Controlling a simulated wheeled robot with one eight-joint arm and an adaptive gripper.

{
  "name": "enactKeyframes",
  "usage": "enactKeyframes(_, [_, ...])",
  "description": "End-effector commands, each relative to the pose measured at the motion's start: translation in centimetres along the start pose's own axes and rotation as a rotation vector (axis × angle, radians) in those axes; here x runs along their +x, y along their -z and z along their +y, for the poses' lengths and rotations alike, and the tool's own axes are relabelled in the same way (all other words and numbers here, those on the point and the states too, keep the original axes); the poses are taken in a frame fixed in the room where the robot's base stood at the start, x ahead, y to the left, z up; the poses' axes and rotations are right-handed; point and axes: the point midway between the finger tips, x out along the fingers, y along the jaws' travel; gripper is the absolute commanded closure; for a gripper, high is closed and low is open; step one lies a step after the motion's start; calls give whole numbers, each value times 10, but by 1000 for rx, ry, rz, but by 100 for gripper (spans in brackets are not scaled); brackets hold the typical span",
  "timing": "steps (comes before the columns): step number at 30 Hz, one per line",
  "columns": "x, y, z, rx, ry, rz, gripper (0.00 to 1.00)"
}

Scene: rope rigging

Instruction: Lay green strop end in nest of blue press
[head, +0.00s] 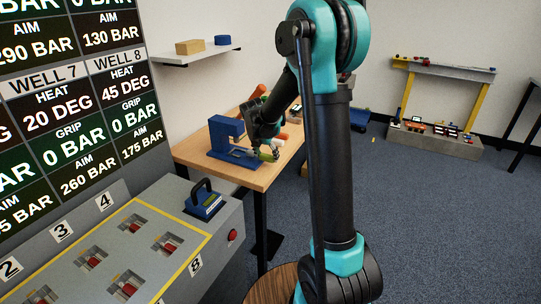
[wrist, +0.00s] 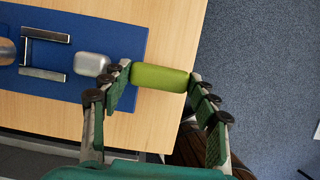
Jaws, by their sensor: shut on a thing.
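The blue press (head: 226,133) stands on the wooden table, its flat base toward my gripper. In the wrist view its blue base plate (wrist: 60,100) bears a metal U-shaped bracket (wrist: 48,55), which looks like the nest. My gripper (wrist: 158,84) is shut on the green strop end (wrist: 160,77), a green cylinder lying crosswise between the fingers. A silver rounded piece (wrist: 92,64) lies in line with it, over the plate, between bracket and finger; I cannot tell whether they join. The green end also shows small in the head view (head: 269,154), at the table's front right.
The wooden table (head: 258,178) ends just beside my gripper, with carpet beyond. A grey console (head: 130,235) with red buttons and a blue handled block (head: 204,203) stands in front. A shelf (head: 190,57) hangs on the wall. A yellow-legged rack (head: 443,72) stands far right.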

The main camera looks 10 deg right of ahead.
Motion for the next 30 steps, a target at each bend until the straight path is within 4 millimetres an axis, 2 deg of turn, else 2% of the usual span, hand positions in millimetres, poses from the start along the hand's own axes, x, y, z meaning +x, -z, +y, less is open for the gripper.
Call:
enactKeyframes(21, [4,2,52,-1,1,0,73])
enactKeyframes(30, [5,2,67,-1,0,0,73])
